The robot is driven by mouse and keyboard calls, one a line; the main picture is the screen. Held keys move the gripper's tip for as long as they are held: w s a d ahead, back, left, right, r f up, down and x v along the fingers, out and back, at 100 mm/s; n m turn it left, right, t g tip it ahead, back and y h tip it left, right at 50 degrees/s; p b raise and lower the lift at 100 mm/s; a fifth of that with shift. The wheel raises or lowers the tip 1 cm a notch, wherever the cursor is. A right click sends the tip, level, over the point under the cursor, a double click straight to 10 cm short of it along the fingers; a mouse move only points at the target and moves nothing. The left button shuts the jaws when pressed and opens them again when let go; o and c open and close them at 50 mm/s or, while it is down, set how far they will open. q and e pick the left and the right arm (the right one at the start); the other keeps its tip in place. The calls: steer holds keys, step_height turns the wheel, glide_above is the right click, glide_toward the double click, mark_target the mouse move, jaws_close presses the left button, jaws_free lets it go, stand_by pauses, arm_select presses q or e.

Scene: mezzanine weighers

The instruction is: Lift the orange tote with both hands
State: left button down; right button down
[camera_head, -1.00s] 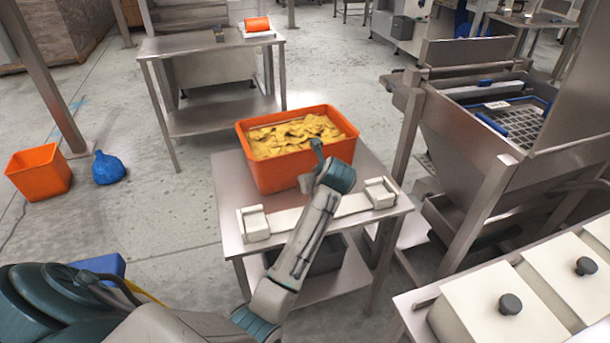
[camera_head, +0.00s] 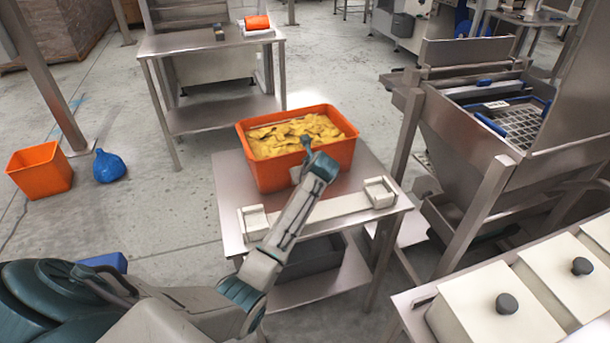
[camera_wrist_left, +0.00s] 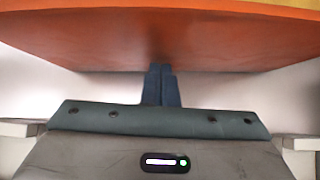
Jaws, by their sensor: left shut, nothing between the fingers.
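The orange tote (camera_head: 273,177), filled with yellow pieces, sits upright on a small steel table (camera_head: 228,172). My left arm reaches over the table's front, and my left gripper (camera_head: 307,148) is at the tote's near side, its tip overlapping the rim in the head view. In the left wrist view the gripper's fingers (camera_wrist_left: 161,85) are together and empty, pointing at the tote's orange wall (camera_wrist_left: 160,38). Whether they touch the wall I cannot tell. My right gripper is in neither view.
A pale bar with two raised end blocks (camera_head: 380,192) lies along the table's front. Another steel table (camera_head: 170,45) stands behind. An orange bin (camera_head: 40,172) and a blue bag (camera_head: 108,167) are on the floor at left. A large steel machine (camera_head: 468,125) stands close at right.

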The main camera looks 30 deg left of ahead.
arm_select(q)
steer(key=shift+w+a+r, duration=0.15)
steer(key=shift+w+a, duration=0.15)
steer(key=shift+a, duration=0.05)
steer(key=w+a+p, duration=0.1)
steer(key=w+a, duration=0.5)
steer(key=a, duration=0.1)
steer(key=shift+w+a+p, duration=0.1)
steer(key=shift+a+p, duration=0.05)
steer(key=shift+p, duration=0.2)
steer(key=shift+w+a, duration=0.35)
